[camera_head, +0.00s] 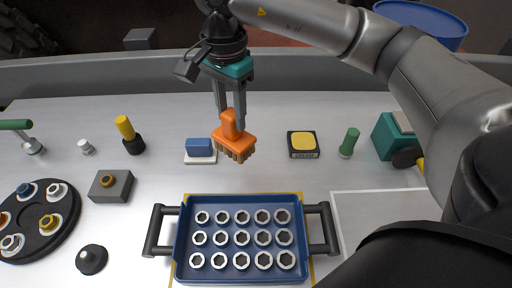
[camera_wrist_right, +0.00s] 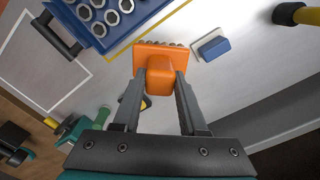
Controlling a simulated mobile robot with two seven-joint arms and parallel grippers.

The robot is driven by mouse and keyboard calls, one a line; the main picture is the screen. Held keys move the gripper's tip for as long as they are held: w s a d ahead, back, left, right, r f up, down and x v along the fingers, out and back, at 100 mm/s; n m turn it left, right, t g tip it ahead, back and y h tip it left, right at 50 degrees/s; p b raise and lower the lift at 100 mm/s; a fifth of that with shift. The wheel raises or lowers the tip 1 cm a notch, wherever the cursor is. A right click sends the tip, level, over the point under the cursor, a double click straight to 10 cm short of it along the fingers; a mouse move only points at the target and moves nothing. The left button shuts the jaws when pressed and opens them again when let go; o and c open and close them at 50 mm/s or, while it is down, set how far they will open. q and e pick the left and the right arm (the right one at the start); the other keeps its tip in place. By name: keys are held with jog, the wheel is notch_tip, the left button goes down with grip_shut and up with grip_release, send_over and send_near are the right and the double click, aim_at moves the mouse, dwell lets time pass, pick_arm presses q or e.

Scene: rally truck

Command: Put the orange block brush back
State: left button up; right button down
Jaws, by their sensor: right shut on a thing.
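The orange block brush (camera_head: 233,139) has an orange handle and block with tan bristles pointing down. My right gripper (camera_head: 230,112) is shut on its handle and holds it above the white table, behind the blue tray. In the right wrist view the brush (camera_wrist_right: 158,62) sits between the two fingers of the gripper (camera_wrist_right: 160,90). Its bristles are mostly hidden there. My left gripper is not in view.
A blue tray (camera_head: 180,240) of nuts with black handles stands in front. A blue block on a white base (camera_head: 199,149) is left of the brush. A yellow-topped square pad (camera_head: 303,144) and green-handled item (camera_head: 349,143) stand right. A dark round tray (camera_head: 62,232) is at left.

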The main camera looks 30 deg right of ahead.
jog(key=w+d+r+m+p, duration=0.2)
jog(key=w+d+r+m, duration=0.1)
jog(key=m, duration=1.1)
jog(key=w+d+r+m+p, duration=0.1)
jog(key=w+d+r+m, duration=0.2)
jog(key=m, duration=1.1)
jog(key=d, duration=0.2)
jog(key=shift+d+p, duration=0.35)
jog(key=shift+p, duration=0.05)
jog(key=shift+r, duration=0.1)
notch_tip(320, 180, down, 20)
jog(key=shift+r, duration=0.15)
jog(key=shift+c, duration=2.2)
grip_release()
jog(key=shift+b, duration=0.3)
